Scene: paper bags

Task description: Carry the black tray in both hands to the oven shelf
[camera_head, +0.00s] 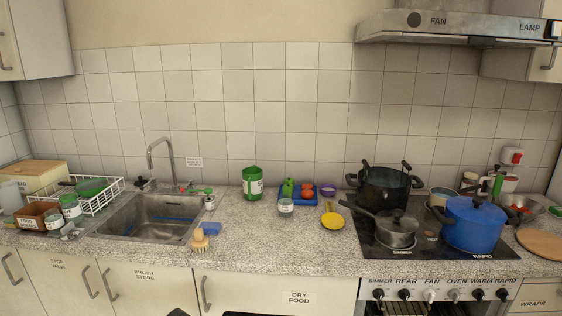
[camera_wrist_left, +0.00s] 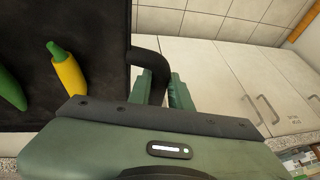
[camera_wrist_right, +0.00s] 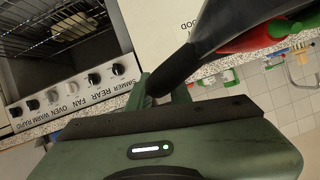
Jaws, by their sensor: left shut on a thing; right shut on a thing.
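The black tray (camera_wrist_left: 105,70) fills the left of the left wrist view, with a yellow vegetable (camera_wrist_left: 67,70) and a green one (camera_wrist_left: 10,88) on it. My left gripper (camera_wrist_left: 165,88) is shut on the tray's handle at its near side. In the right wrist view the tray (camera_wrist_right: 228,28) shows at the upper right with red and green food (camera_wrist_right: 265,38) on it. My right gripper (camera_wrist_right: 165,88) is shut on its other handle. The oven cavity is open at the upper left, with a wire oven shelf (camera_wrist_right: 70,28) inside. The head view shows neither gripper clearly.
The oven's knob panel (camera_head: 435,293) is at the lower right, below the hob with a blue pot (camera_head: 472,226) and other pans. Cupboard fronts (camera_head: 150,283) run to its left. The counter holds a sink (camera_head: 155,218) and several small items.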

